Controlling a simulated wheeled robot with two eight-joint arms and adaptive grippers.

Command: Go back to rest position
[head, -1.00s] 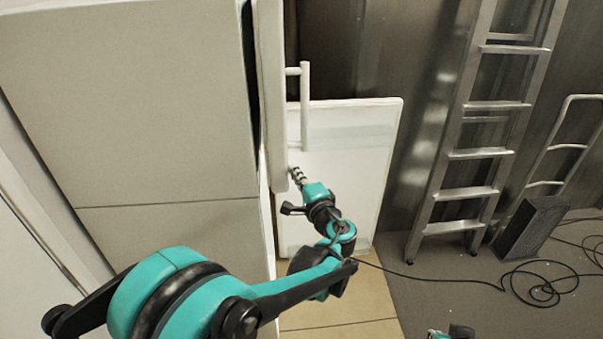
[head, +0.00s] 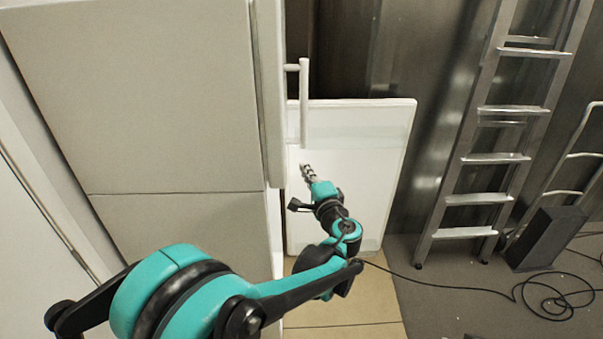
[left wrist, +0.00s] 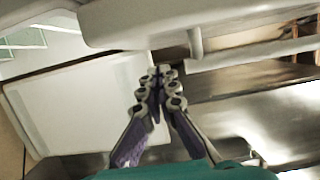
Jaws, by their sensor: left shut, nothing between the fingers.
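My left gripper (head: 306,168) is shut and empty. In the head view it is just right of the lower edge of a white cabinet or fridge door (head: 270,90), below its vertical handle (head: 304,105), with a small visible gap to the door. In the left wrist view the closed fingers (left wrist: 155,75) meet at their tips, with nothing between them. The left arm reaches in from the lower left, its elbow bent. My right gripper is not in view.
A large white cabinet body (head: 150,100) fills the left. A white panel (head: 355,170) stands behind the gripper. A metal ladder (head: 490,155) leans on the wall at right, near a dark box (head: 545,238) and a loose cable (head: 480,287) on the floor.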

